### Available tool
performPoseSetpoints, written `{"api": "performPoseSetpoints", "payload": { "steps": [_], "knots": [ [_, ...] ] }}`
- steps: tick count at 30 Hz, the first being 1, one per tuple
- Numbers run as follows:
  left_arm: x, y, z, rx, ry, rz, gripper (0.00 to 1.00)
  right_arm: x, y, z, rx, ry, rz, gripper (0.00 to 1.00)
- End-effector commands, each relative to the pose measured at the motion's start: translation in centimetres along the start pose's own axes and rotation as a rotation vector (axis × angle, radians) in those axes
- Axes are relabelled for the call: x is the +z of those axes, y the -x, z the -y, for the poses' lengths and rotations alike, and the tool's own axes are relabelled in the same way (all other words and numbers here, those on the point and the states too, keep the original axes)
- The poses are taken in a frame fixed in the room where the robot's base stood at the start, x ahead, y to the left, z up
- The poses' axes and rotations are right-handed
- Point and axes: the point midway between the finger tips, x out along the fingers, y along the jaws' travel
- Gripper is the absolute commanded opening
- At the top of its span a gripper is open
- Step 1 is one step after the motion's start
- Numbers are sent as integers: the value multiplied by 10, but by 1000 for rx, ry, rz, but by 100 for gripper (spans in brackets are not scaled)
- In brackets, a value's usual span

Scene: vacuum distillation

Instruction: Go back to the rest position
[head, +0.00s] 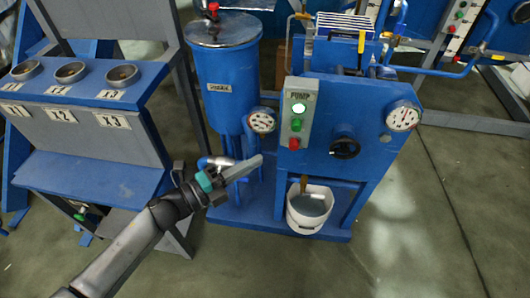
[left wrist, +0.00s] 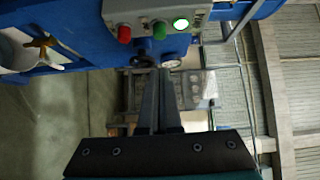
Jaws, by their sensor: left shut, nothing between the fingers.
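My left gripper (head: 249,167) is shut and empty in the head view. It is in front of the blue vacuum unit, below the left pressure gauge (head: 261,122) and left of the white bucket (head: 308,211). In the left wrist view its fingers (left wrist: 161,80) lie together, pointing toward the pump control box. The grey pump control box (head: 297,113) carries a lit green-white lamp, a green button and a red button; it also shows in the left wrist view (left wrist: 150,18). My right gripper is in neither view.
The blue tank (head: 225,75) stands behind my left gripper. A blue stand (head: 85,140) with X1, X2 and X3 cups is at the left. A black knob (head: 345,148) and a right gauge (head: 403,116) are on the unit's front. Open floor (head: 420,235) lies at the right.

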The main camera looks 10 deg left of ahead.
Motion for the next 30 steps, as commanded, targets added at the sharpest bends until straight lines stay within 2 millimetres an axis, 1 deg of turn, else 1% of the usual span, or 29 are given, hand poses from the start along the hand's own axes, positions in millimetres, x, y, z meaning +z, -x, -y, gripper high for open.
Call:
{"api": "performPoseSetpoints", "payload": {
  "steps": [4,19,22,23,26,27,29,30],
  "knots": [
    [-1,6,0,1,0,-1,0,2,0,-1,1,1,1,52],
    [0,6,0,1,0,-1,0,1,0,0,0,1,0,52],
    [4,8,-7,10,33,24,0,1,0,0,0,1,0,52],
    [8,9,-13,18,58,44,0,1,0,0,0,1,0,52],
    [26,20,-47,62,202,160,0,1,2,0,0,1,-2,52],
    [35,27,-67,88,284,228,0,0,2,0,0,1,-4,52],
    [47,44,-105,135,427,348,0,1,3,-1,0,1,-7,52],
    [52,59,-132,169,529,435,0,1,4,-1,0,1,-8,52]
  ]
}}
